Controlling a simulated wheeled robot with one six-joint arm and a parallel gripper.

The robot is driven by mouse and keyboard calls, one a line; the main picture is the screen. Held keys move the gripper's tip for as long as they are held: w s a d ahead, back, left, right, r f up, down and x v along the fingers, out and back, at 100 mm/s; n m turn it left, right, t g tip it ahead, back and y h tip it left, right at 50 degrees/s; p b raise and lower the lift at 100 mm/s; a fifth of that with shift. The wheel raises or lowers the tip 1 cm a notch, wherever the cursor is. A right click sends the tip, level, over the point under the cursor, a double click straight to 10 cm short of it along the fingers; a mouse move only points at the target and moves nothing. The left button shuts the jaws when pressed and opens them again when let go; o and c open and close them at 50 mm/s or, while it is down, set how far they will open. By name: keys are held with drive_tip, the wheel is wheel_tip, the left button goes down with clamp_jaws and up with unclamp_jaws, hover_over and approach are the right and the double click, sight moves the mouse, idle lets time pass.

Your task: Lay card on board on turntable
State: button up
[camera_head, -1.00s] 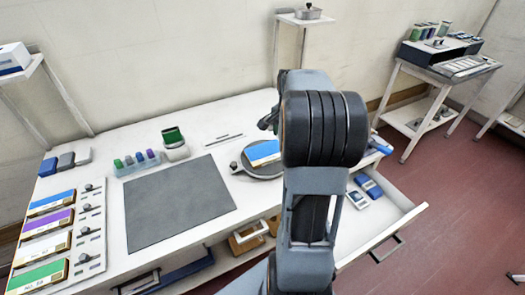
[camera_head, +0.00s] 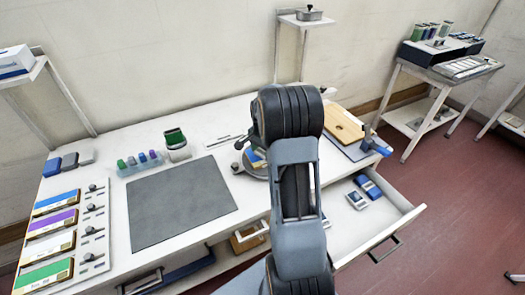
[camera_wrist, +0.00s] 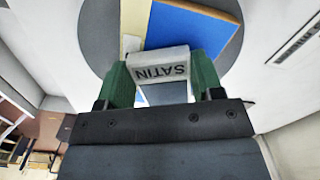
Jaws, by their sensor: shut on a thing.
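My gripper (camera_wrist: 161,78) is shut on a white card (camera_wrist: 158,66) in the wrist view. The card is marked SATIN, upside down in this view, and sits between two green fingers. Beyond it is a board (camera_wrist: 197,25) with a blue face and a pale strip. The board lies on the dark round turntable (camera_wrist: 97,35). The card overlaps the board in this view; I cannot tell whether they touch. In the head view my arm hides the gripper, the card and most of the turntable (camera_head: 247,171); a blue and yellowish part of the board (camera_head: 254,160) shows.
A grey mat (camera_head: 180,205) lies left of the turntable. Several coloured panels (camera_head: 50,225) and small knobs line the left side. A tray of small bottles (camera_head: 140,165) stands behind the mat. A wooden board (camera_head: 343,124) lies at right, above an open drawer (camera_head: 375,215).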

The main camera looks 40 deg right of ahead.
sight(262, 152)
drive_tip(key=shift+f, duration=0.25)
drive_tip(key=o, duration=0.9)
wheel_tip(262, 152, up, 11)
drive_tip(key=s+a+r+n+t, duration=0.1)
drive_tip(key=s+a+r+n, duration=0.2)
drive_tip(key=a, duration=0.3)
drive_tip(key=s+a+r+n+t, duration=0.1)
drive_tip(key=s+a+r+n, duration=0.1)
drive_tip(key=s+a+n, duration=0.3)
drive_tip(key=s+a+f+n+t, duration=0.2)
drive_tip(key=s+a+n, duration=0.5)
drive_tip(key=s+a, duration=0.2)
drive_tip(key=shift+a, duration=0.4)
drive_tip(key=shift+s, duration=0.1)
